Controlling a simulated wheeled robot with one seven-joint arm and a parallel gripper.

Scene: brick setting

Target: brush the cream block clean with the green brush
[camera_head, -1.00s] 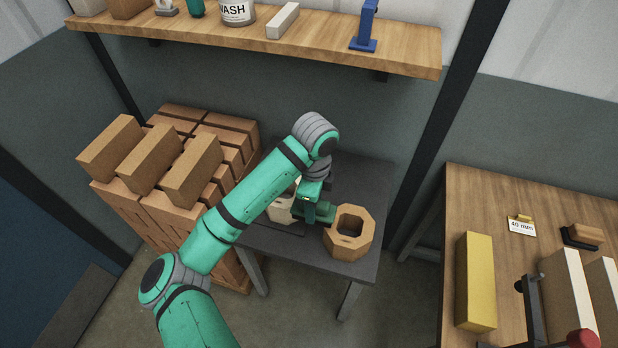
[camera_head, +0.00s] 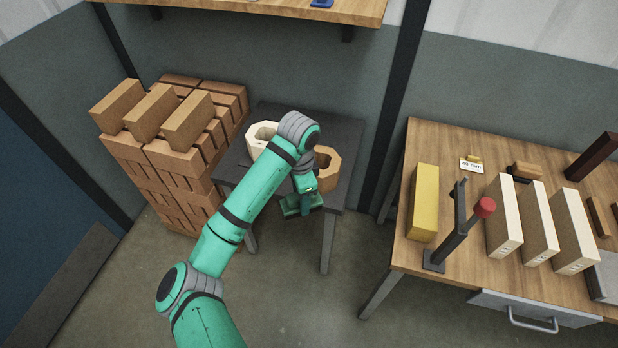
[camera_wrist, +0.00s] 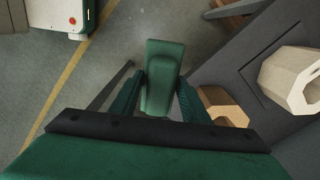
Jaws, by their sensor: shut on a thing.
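My gripper (camera_head: 302,198) is shut on the green brush (camera_wrist: 161,72). The brush sits between the two fingers in the wrist view. In the head view the brush hangs in front of the small dark table's near edge, apart from the blocks. A cream hollow, many-sided block (camera_head: 256,134) stands on that table, partly hidden behind my arm. It also shows at the right of the wrist view (camera_wrist: 283,78). A tan hollow block (camera_head: 327,172) stands to its right, nearer my gripper. No dirt can be made out on the cream block.
The small dark table (camera_head: 345,135) stands by the wall. Stacked brown bricks (camera_head: 180,150) are to its left. A wooden bench (camera_head: 400,240) at right bears a yellow block (camera_head: 424,203), several long cream blocks (camera_head: 503,215) and a red-knobbed stand (camera_head: 452,235). Open floor lies in front.

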